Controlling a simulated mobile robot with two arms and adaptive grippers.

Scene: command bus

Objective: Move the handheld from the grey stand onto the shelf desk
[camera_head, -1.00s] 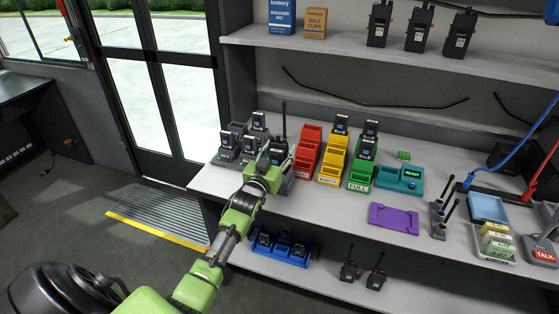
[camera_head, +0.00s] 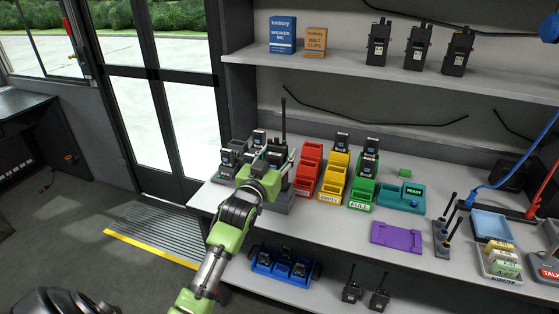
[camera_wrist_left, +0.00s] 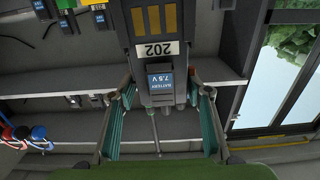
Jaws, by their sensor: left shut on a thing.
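A black handheld (camera_head: 276,154) with a tall antenna is upright at the left of the shelf desk (camera_head: 335,240). My left gripper (camera_head: 268,170) is shut on it. In the left wrist view the handheld (camera_wrist_left: 165,88), with a blue battery label, sits between the fingers (camera_wrist_left: 160,115); its antenna points down in that picture. A grey stand (camera_head: 283,203) is below the gripper in the head view, partly hidden by the arm. The wrist view also shows a white 202 label and yellow strips just above the handheld.
Red (camera_head: 307,170), yellow (camera_head: 334,175) and green (camera_head: 362,185) chargers stand right of the gripper, beside a teal tester (camera_head: 401,197). Other handhelds in grey stands are at the left. A purple mat (camera_head: 396,237) lies near the front edge. The upper shelf (camera_head: 340,68) overhangs the back.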

